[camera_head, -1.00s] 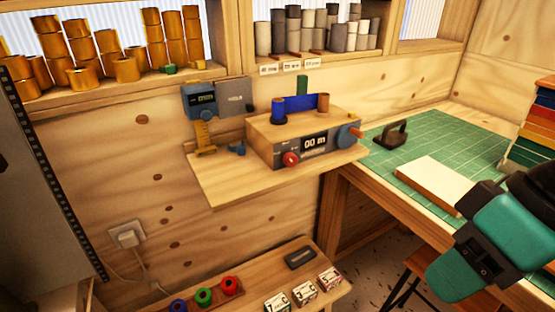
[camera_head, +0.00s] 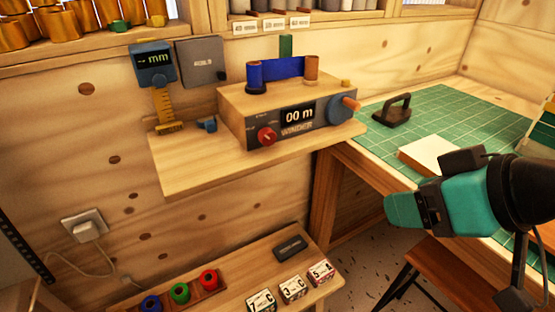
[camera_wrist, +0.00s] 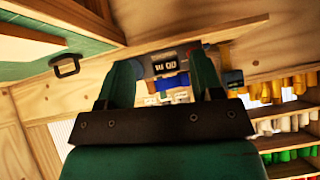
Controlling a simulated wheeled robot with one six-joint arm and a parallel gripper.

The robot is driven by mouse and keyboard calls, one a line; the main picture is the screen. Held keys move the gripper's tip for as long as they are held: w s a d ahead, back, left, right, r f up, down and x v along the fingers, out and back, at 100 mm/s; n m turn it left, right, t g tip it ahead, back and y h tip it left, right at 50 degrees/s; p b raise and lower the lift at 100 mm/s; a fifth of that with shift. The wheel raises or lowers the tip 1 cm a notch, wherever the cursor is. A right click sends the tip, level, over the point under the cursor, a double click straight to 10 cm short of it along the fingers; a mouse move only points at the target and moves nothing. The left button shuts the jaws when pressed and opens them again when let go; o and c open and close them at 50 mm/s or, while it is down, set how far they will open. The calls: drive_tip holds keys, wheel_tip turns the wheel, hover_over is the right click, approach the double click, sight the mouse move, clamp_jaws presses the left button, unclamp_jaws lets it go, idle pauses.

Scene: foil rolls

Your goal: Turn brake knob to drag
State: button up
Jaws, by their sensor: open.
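The winder (camera_head: 300,92) is a wooden box with a dark front panel, standing on a wall shelf. Its display reads "00 m". A red knob (camera_head: 266,137) is on the left of the panel, with marks around it too small to read. My gripper (camera_head: 405,210) is to the right of and apart from the winder, near the bench edge. In the wrist view its two teal fingers (camera_wrist: 165,82) are spread with nothing held. The winder (camera_wrist: 165,66) shows upside down between them, farther off.
A black-handled weight (camera_head: 391,110) and a pale block (camera_head: 432,152) lie on the green mat (camera_head: 440,105). A lower bench holds coloured rolls (camera_head: 180,292) and small boxes (camera_head: 292,289). Open air lies before the winder.

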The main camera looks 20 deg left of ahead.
drive_tip(key=w+a+f+n+t+y+b, duration=0.2)
drive_tip(key=a+f+t+y+b, duration=0.1)
drive_tip(key=a+f+b, duration=0.15)
drive_tip(key=n+t+y+p, duration=0.3)
drive_tip(key=y, duration=0.1)
approach(270, 139)
drive_tip(key=shift+n, duration=0.3)
drive_tip(key=p+x, duration=0.2)
drive_tip(key=p, duration=0.3)
drive_tip(key=r+p+x, duration=0.1)
drive_tip(key=p+x, duration=0.2)
drive_tip(key=p, duration=0.2)
drive_tip(key=p+x, duration=0.3)
drive_tip(key=p, duration=0.4)
drive_tip(key=shift+a, duration=0.2)
drive_tip(key=w+a+p, duration=0.1)
drive_tip(key=p, duration=0.2)
drive_tip(key=shift+f, duration=0.4)
drive_tip(key=shift+f, duration=0.1)
